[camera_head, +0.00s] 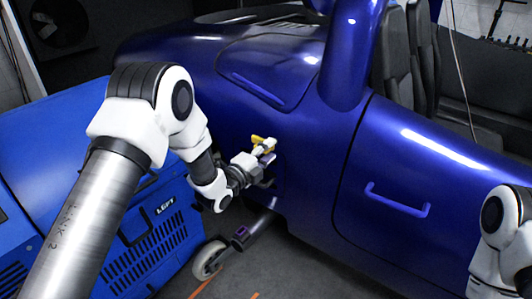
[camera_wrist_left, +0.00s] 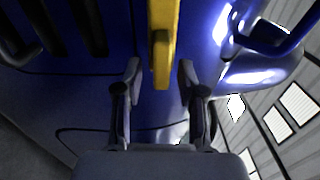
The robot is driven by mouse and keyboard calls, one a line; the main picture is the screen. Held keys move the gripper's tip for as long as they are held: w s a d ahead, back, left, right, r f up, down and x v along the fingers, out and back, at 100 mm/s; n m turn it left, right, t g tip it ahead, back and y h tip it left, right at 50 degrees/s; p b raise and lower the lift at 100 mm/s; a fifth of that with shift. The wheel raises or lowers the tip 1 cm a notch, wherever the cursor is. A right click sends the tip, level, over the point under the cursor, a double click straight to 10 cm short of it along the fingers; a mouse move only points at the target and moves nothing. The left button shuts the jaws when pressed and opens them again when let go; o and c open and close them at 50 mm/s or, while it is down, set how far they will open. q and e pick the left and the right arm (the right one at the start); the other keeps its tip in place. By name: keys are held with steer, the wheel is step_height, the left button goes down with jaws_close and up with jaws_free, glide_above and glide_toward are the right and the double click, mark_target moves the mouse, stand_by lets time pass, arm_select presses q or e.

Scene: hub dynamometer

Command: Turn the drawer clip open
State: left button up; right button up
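The drawer clip appears to be the yellow piece (camera_head: 257,139) on the side of the blue car body in the head view, partly hidden by my left gripper (camera_head: 266,150). In the left wrist view the yellow clip (camera_wrist_left: 164,35) is a long bar coming down from the top edge. Its lower end lies between the fingertips of my left gripper (camera_wrist_left: 159,72). The fingers are open, with a gap on each side of the clip. Whether the clip is as deep as the fingertips is hard to tell. My right gripper is out of view; only part of the right arm shows.
The blue car body (camera_head: 300,190) fills the middle, with a door handle (camera_head: 398,200) to the right. A blue machine (camera_head: 165,235) marked "LEFT" stands close beside my left arm, with a caster wheel (camera_head: 208,260) on the floor. Dark seats (camera_head: 423,60) show behind.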

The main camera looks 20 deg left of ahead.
arm_select(q)
steer(key=v, duration=1.2)
steer(key=s+d+f+n+g+y, duration=0.1)
steer(key=s+f+n+g+y, duration=0.2)
steer(key=s+f, duration=0.7)
steer(key=s+d+f+n+g, duration=0.25)
steer(key=s+f+g, duration=0.35)
steer(key=f, duration=0.8)
steer(key=s+a+f+n+g+y, duration=0.1)
steer(key=s+a+f+n+g, duration=0.15)
steer(key=s+n, duration=0.35)
steer(key=s+a+f+n+g+y, duration=0.1)
steer(key=s+n+g, duration=0.2)
steer(key=s+n, duration=0.3)
steer(key=s+a+f+n+g+y, duration=0.1)
steer(key=s+f+n+g, duration=0.15)
steer(key=s+n, duration=0.3)
step_height(320, 180, up, 32)
steer(key=p, duration=3.2)
steer(key=shift+a+r, duration=0.25)
